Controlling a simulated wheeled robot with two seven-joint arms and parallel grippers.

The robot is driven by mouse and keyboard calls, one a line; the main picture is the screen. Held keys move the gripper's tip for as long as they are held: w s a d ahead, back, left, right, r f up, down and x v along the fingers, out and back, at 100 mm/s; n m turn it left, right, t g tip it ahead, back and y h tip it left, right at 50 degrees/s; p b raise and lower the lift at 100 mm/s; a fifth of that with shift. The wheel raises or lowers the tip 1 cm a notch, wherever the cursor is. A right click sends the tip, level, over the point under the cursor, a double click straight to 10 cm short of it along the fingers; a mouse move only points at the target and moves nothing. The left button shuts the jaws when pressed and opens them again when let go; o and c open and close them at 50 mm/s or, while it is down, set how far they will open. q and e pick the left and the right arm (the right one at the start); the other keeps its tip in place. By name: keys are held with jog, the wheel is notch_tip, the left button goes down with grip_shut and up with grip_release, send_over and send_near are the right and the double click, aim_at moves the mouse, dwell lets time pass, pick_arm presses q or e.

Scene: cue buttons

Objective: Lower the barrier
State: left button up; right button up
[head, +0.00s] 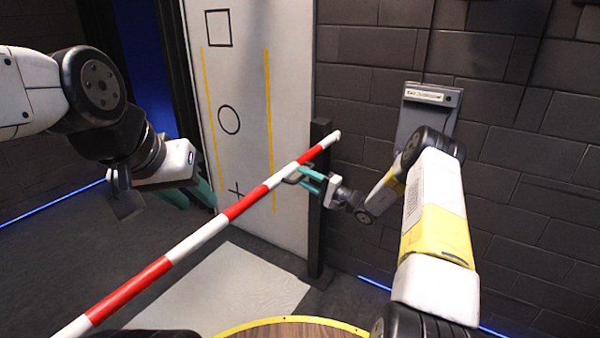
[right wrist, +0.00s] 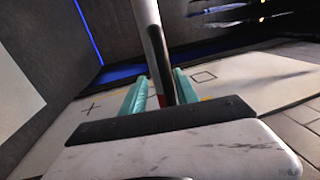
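The barrier is a red and white striped pole (head: 245,203). It slopes from the top of a dark post (head: 318,230) at the wall down to the lower left edge of the head view. My right gripper (head: 297,178) is at the pole close to the post. In the right wrist view the pole (right wrist: 153,35) passes between its two teal fingers (right wrist: 160,88); I cannot tell whether they press on it. My left gripper (head: 188,196) is empty, its teal fingers apart, left of the pole and clear of it.
A white panel (head: 240,70) with a square, a circle, a cross and yellow lines stands behind the pole. A grey labelled box (head: 432,97) is on the brick wall, right of the post. A pale floor patch (head: 240,290) lies below the pole.

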jog(key=shift+r, duration=0.15)
jog(key=shift+s+d, duration=0.15)
jog(key=shift+d, duration=0.1)
jog(key=v, duration=0.7)
jog(key=shift+s, duration=0.1)
